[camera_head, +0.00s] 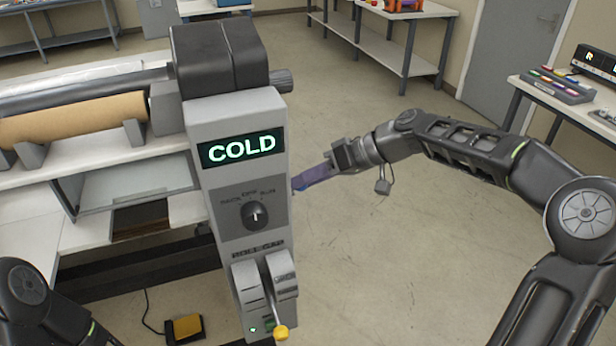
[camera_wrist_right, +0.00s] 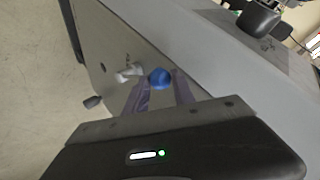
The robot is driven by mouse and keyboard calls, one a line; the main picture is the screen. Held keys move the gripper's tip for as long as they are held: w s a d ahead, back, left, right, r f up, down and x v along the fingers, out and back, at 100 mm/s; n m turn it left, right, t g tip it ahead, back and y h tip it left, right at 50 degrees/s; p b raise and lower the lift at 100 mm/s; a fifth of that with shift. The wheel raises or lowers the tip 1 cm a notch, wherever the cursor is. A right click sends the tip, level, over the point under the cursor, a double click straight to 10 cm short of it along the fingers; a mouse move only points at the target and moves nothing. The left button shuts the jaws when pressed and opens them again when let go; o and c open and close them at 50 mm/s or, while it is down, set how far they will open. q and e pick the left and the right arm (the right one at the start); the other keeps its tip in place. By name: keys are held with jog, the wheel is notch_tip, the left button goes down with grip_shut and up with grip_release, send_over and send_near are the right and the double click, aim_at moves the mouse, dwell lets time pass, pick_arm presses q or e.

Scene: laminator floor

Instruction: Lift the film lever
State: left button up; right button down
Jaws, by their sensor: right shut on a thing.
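The film lever's blue ball knob (camera_wrist_right: 160,78) shows in the right wrist view, beside the machine's grey side wall, with a short pale stem (camera_wrist_right: 130,72) near it. My right gripper (camera_wrist_right: 163,88) has its two purple fingers on either side of the knob and is shut on it. In the head view my right gripper (camera_head: 312,178) reaches in from the right to the side of the control column (camera_head: 230,115). Most of the lever is hidden behind the column there. My left arm shows at the lower left, but its gripper is out of view.
The column carries a COLD display (camera_head: 237,148), a rotary dial (camera_head: 255,215) and a yellow-knobbed lever (camera_head: 281,333) low on its front. A brown roll (camera_head: 75,118) lies on the machine at left. A yellow pedal (camera_head: 188,326) is on the floor. Floor right of the column is clear.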

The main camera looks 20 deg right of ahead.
jog(key=shift+s+a, duration=0.1)
jog(key=shift+a, duration=0.15)
jog(key=c, duration=1.4)
grip_release()
jog(key=shift+c, duration=0.2)
jog(key=o, duration=0.4)
jog(key=shift+w+a+f, duration=0.1)
jog(key=shift+w, duration=0.1)
jog(key=shift+c, duration=0.2)
jog(key=shift+d, duration=0.35)
jog(key=b+v, duration=0.2)
jog(key=v, duration=0.5)
jog(key=shift+r, duration=0.25)
jog(key=shift+s, duration=0.1)
